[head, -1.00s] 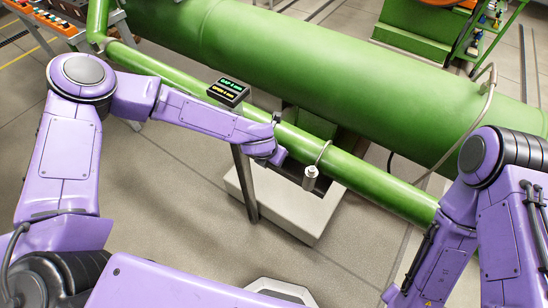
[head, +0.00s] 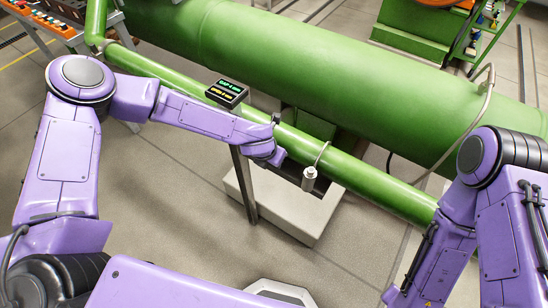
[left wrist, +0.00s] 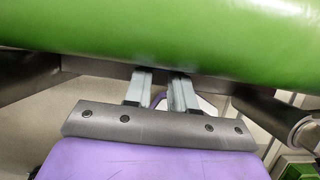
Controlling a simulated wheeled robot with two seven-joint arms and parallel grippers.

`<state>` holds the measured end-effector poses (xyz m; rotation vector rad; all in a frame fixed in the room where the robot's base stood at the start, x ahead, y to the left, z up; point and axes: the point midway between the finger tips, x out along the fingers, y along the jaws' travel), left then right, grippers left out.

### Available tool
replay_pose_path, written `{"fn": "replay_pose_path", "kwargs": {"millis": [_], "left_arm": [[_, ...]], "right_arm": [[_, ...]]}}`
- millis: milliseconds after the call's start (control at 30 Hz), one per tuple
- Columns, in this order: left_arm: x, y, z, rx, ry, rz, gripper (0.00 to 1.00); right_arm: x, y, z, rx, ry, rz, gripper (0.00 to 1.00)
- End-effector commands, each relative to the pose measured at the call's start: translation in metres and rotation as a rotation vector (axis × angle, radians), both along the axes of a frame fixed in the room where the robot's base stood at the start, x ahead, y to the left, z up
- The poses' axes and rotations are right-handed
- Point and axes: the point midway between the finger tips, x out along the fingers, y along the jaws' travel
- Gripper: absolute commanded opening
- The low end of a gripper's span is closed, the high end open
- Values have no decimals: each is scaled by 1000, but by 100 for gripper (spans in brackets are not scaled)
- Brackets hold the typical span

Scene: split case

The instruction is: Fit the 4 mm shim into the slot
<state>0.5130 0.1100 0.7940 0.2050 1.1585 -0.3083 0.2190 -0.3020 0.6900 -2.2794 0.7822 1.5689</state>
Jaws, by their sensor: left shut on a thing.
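My left gripper (left wrist: 160,80) reaches under the long green pipe (head: 225,112), and its two pale fingers show close together in the left wrist view. It is shut on a thin thing, taken to be the shim, which the fingers and pipe mostly hide. A dark flat strip (left wrist: 95,68) runs under the pipe (left wrist: 160,30) at the fingertips; I cannot tell whether it belongs to the slot. The slot itself is not clearly visible. In the head view the left wrist hides the fingers. My right arm is at the right, its gripper out of frame.
A small black display (head: 227,93) with green and yellow text stands on a dark post (head: 243,185) beside my left forearm. A small metal cylinder (head: 309,178) hangs from the pipe. A pale block (head: 300,218) stands below. A large green tank (head: 330,65) lies behind.

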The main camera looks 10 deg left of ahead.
Motion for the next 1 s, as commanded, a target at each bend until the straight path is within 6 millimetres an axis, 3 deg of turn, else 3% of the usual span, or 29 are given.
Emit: {"fn": "replay_pose_path", "kwargs": {"millis": [200,233,300,500,600,1000], "left_arm": [[0,0,0,0,0,1,0],[0,0,0,0,0,1,34],[0,0,0,0,0,1,54],[0,0,0,0,0,1,54],[0,0,0,0,0,0,80],[-1,1,4,0,-1,0,80]], "right_arm": [[0,0,0,0,0,0,43],[0,0,0,0,0,0,43],[0,0,0,0,0,0,43],[0,0,0,0,0,0,43],[0,0,0,0,0,0,43],[0,0,0,0,0,0,43]]}}
